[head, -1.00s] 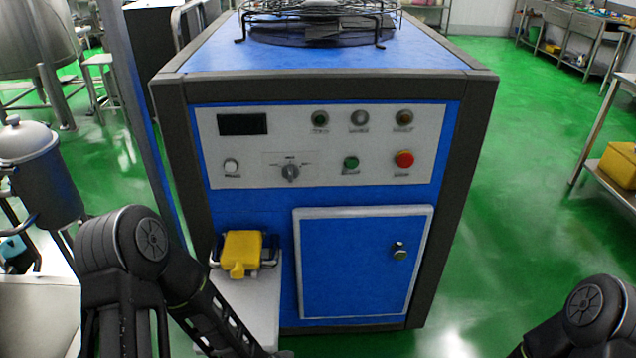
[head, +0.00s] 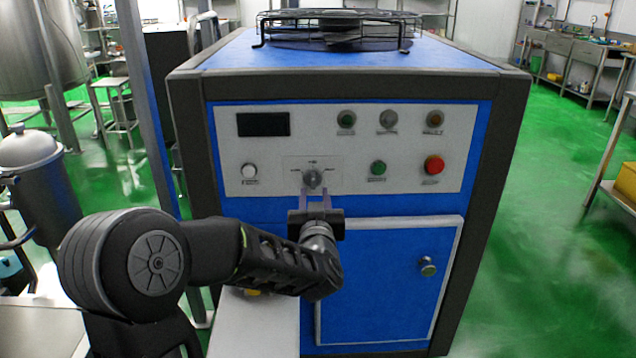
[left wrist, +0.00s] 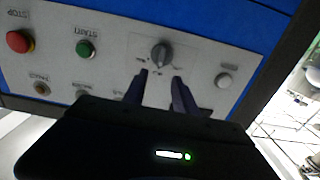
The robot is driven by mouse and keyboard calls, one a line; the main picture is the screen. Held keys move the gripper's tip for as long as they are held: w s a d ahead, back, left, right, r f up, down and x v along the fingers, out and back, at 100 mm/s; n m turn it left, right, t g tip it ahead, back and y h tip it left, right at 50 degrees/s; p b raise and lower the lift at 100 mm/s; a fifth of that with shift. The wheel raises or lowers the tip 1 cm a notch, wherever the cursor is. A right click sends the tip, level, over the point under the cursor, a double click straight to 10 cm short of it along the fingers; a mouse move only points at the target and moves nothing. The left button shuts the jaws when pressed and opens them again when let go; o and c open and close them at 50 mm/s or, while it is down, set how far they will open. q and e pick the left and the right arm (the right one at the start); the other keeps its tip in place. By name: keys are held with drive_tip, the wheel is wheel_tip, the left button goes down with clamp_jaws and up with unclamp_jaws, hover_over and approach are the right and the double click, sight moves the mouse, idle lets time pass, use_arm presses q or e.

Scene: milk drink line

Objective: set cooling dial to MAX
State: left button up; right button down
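The cooling dial (head: 313,179) is a grey round knob on the light control panel of the blue cabinet. It also shows in the left wrist view (left wrist: 161,54), where its ridge runs roughly up and down the picture. The marks around it are too small to read. My left gripper (head: 318,194) is in front of the panel, just below the dial in the head view. In the left wrist view its two fingers (left wrist: 161,77) are apart and empty, with the dial just beyond the gap between the tips. My right gripper is out of view.
The panel (head: 400,150) also carries a dark display (head: 263,124), a white button (head: 249,170), a green button (head: 378,168) and a red button (head: 434,165). Below is a blue door with a knob (head: 428,266). Green floor is open to the right.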

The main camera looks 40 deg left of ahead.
sight(313, 178)
use_arm(q)
drive_tip(key=x, duration=0.7)
drive_tip(key=shift+w+a, duration=0.2)
drive_tip(key=shift+a, duration=0.05)
clamp_jaws()
idle(0.4)
